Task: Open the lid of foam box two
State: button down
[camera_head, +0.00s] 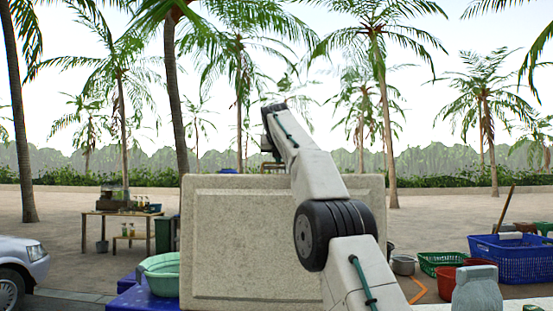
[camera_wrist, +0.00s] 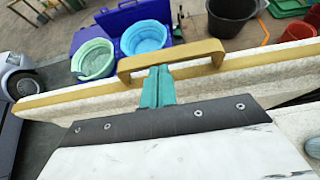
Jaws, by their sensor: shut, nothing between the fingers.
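A large pale, speckled foam lid (camera_head: 240,240) stands upright in the middle of the head view, its panelled face toward me. In the wrist view its edge (camera_wrist: 70,97) runs across the picture with a tan strip and a tan handle (camera_wrist: 195,58). My gripper (camera_wrist: 158,72) has teal fingers, shut and empty, with their tips at the near side of the handle bar. I cannot tell whether they touch it. In the head view my arm reaches over the lid's top edge, and the fingers are hidden. The box body is not clearly visible, nor is any number.
A green basin (camera_head: 160,268) stands on a blue box (camera_head: 145,297) left of the lid. Blue (camera_head: 510,262) and green (camera_head: 440,262) baskets and a red tub (camera_head: 462,278) are at the right. A white car (camera_head: 22,270) is at far left. A table (camera_head: 120,215) stands behind.

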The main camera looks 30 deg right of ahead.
dwell(0.3)
jog(key=v, duration=0.8)
notch_tip(320, 180, down, 10)
jog(key=m+g+y, duration=0.2)
jog(key=m, duration=0.7)
jog(key=s+a+f+m+g+y, duration=0.25)
jog(key=s+a+f+m, duration=0.35)
jog(key=s+f+m, duration=0.3)
jog(key=s+a+f+m+g, duration=0.1)
jog(key=s+a+f+m, duration=0.2)
jog(key=s, duration=1.1)
jog(key=s+a+f+m+g+y, duration=0.1)
jog(key=s+a+f+m, duration=0.3)
jog(key=s+f, duration=1)
jog(key=s+a+f+m+g+y, duration=0.1)
jog(key=s+a+f+m, duration=0.3)
jog(key=s+a+f, duration=0.4)
jog(key=s+g, duration=0.1)
jog(key=s, duration=0.5)
jog(key=shift+s+f, duration=0.15)
jog(key=shift+s, duration=0.2)
jog(key=shift+a, duration=0.1)
